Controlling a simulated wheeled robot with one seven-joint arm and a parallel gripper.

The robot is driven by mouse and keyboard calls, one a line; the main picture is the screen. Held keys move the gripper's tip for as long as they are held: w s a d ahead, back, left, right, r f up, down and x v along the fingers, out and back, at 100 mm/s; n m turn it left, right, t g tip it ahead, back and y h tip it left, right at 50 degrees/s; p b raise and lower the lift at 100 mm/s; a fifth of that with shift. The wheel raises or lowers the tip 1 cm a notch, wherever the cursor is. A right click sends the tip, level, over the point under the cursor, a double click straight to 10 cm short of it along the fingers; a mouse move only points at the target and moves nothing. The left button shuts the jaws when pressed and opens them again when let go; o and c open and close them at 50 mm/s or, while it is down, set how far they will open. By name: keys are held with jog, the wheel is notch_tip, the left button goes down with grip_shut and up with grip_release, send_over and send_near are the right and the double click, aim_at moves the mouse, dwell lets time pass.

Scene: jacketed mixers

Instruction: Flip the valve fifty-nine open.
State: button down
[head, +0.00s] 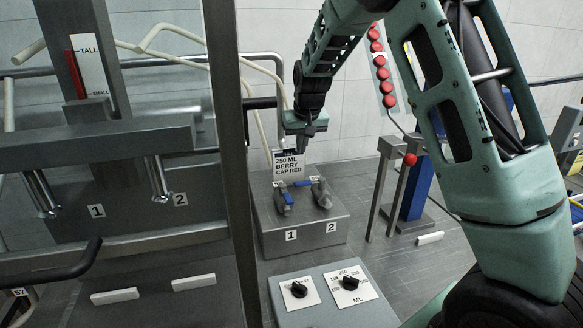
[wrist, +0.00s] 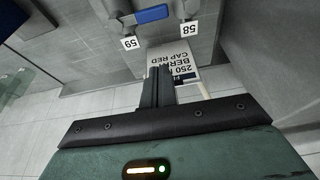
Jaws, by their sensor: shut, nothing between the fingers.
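Two grey valves with blue handles stand on a grey box (head: 318,236) in the head view. In the wrist view, upside down, label 59 (wrist: 131,43) is by the left valve body and label 58 (wrist: 188,28) by the right one. A blue handle (wrist: 152,14) lies crosswise between them, seemingly valve fifty-nine's; in the head view this handle (head: 305,183) reaches left from the right valve (head: 322,194). The left valve's handle (head: 285,196) lies along its body. My gripper (head: 301,146) is shut and empty, above and behind the valves, apart from them.
A sign reading 250 ML BERRY CAP RED (head: 288,164) stands behind the valves, just below my gripper. A panel with two black knobs (head: 335,297) is in front. A grey post (head: 230,150) rises at left; a blue stand (head: 415,190) is at right.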

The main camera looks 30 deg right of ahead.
aim_at(303, 184)
jog(key=shift+w, duration=0.3)
jog(key=p+x, duration=0.3)
jog(key=x, duration=0.6)
jog(key=shift+f+p, duration=0.3)
jog(key=shift+p, duration=0.05)
jog(key=s, duration=0.1)
jog(key=s+a+p, duration=0.1)
jog(key=s, duration=0.1)
jog(key=shift+s+f, duration=0.1)
jog(key=shift+s, duration=0.2)
